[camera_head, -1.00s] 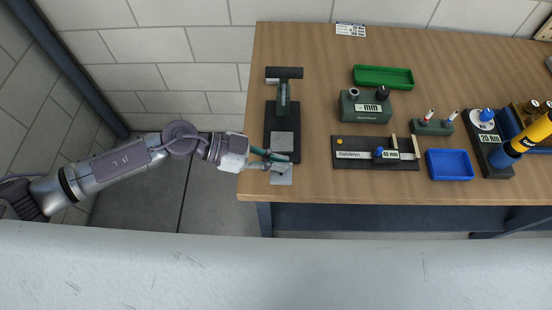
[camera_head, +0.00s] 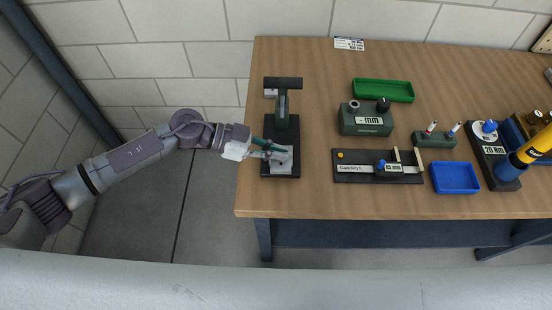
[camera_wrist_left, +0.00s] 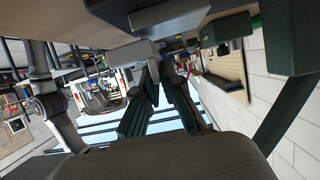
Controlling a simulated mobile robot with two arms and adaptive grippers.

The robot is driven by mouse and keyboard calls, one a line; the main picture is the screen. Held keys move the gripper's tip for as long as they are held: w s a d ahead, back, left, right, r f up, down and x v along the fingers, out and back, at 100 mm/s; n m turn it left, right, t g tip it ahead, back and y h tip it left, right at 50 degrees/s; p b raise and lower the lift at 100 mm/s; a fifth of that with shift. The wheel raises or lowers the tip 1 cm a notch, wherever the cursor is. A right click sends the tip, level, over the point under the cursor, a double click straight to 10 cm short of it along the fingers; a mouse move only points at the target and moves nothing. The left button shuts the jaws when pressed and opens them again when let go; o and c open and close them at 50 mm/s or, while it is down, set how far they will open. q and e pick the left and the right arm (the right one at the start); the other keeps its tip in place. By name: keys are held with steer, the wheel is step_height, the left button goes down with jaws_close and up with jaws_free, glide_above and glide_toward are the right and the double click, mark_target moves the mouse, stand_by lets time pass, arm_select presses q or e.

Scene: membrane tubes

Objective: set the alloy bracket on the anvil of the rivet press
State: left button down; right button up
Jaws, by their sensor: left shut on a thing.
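The rivet press (camera_head: 283,112) stands at the left end of the bench, with a black base, a green column and a dark handle bar across its top. The alloy bracket (camera_head: 282,161) is a small pale grey plate over the front part of the press base. My left gripper (camera_head: 275,150) comes in from the left and is shut on the bracket. The bracket and fingers cover the anvil, so I cannot tell whether the bracket touches it. In the left wrist view my dark green fingers (camera_wrist_left: 162,100) show close together. My right gripper is not in view.
Right of the press are a green gauge block (camera_head: 366,121), a black measuring fixture (camera_head: 350,167), a green tray (camera_head: 383,90) and a blue tray (camera_head: 455,178). Bare wood (camera_head: 315,135) separates the press from them. The bench's left edge runs close beside the press.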

arm_select(q)
steer(key=shift+w+f+b, duration=0.1)
steer(key=shift+w+b, duration=0.4)
steer(key=shift+w, duration=1.45)
steer(key=c, duration=1.2)
jaws_free()
steer(key=shift+a, duration=0.3)
steer(key=v, duration=1.1)
steer(key=shift+a, duration=0.25)
